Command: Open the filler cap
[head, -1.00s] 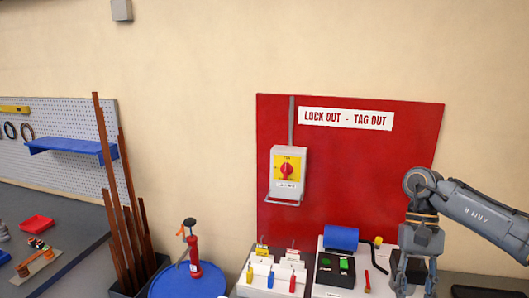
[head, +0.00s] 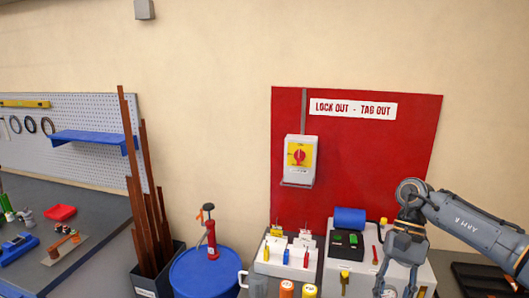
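A pale machine unit (head: 362,268) stands at the lower right, with a blue cylinder (head: 349,218) on its back and a black panel with green parts. A small yellow part (head: 383,221) shows at its back, just left of my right arm; I cannot tell if it is the filler cap. Another yellow-topped part (head: 345,276) stands near the unit's front. My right gripper (head: 398,288) points down over the unit's right side. Its fingers are apart, with nothing clearly held; they hide part of the unit. My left gripper is not in view.
A red lockout board with a rotary switch (head: 300,157) is on the wall behind. A blue drum (head: 205,275) carries a red hand pump (head: 212,245). Brown bars (head: 140,190) stand in a bin. Orange (head: 287,289) and yellow containers stand at the front edge.

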